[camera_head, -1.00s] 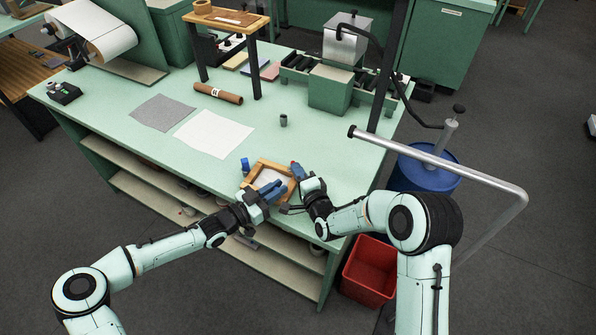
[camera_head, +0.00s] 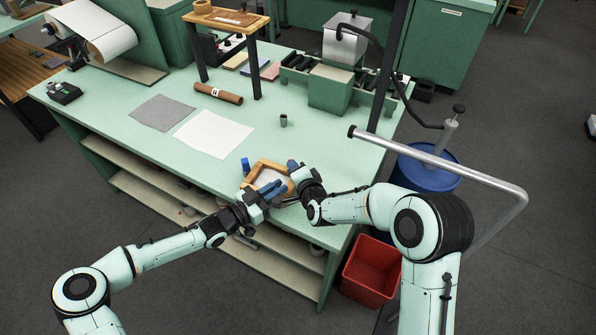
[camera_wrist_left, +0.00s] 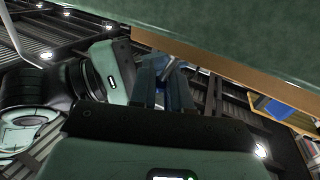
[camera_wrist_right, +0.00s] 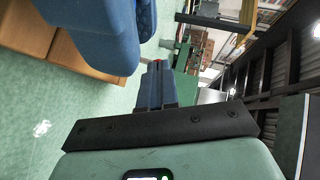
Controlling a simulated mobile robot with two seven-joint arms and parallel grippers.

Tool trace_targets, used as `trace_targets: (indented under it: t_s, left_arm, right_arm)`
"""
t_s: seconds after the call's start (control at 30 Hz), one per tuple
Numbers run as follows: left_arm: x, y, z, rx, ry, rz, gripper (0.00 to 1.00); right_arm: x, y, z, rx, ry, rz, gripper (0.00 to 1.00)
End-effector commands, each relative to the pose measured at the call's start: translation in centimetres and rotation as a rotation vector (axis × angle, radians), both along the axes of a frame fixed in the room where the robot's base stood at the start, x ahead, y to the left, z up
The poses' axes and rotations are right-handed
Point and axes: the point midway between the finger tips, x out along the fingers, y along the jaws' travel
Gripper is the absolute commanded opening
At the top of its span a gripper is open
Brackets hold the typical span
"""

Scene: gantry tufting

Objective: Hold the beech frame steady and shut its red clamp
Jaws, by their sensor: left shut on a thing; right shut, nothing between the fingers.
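The beech frame (camera_head: 252,175) lies near the front edge of the green table; its wood also shows in the right wrist view (camera_wrist_right: 85,62). My left gripper (camera_head: 275,187) is shut on the frame's near side. Its blue fingers cover part of the frame. My right gripper (camera_head: 292,166) is shut and empty at the frame's right corner, with its fingers together in the right wrist view (camera_wrist_right: 155,82). A small red spot, likely the red clamp (camera_wrist_right: 131,67), shows beside those fingertips. The clamp is hidden in the head view, so I cannot tell its position.
A grey cup (camera_head: 283,120) and white sheet (camera_head: 214,134) lie farther back. A metal rail (camera_head: 440,163) and blue drum (camera_head: 424,168) are at right. A red bin (camera_head: 371,270) stands below.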

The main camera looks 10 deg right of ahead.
Motion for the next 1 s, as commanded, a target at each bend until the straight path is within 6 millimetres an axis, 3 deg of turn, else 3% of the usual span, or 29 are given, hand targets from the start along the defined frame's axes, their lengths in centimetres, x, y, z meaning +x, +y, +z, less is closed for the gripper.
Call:
trace_targets:
  t_s: [0.33, 1.0]
  left_arm:
    - [-0.2, 0.0, -0.6, 0.007, 0.013, -0.002, 0.00]
    - [-0.2, 0.0, -0.7, 0.007, 0.013, -0.002, 0.00]
  right_arm:
    - [0.7, 1.2, 0.5, -0.055, 0.035, 0.003, 0.00]
    - [0.6, 1.1, 2.1, -0.053, 0.035, 0.003, 0.00]
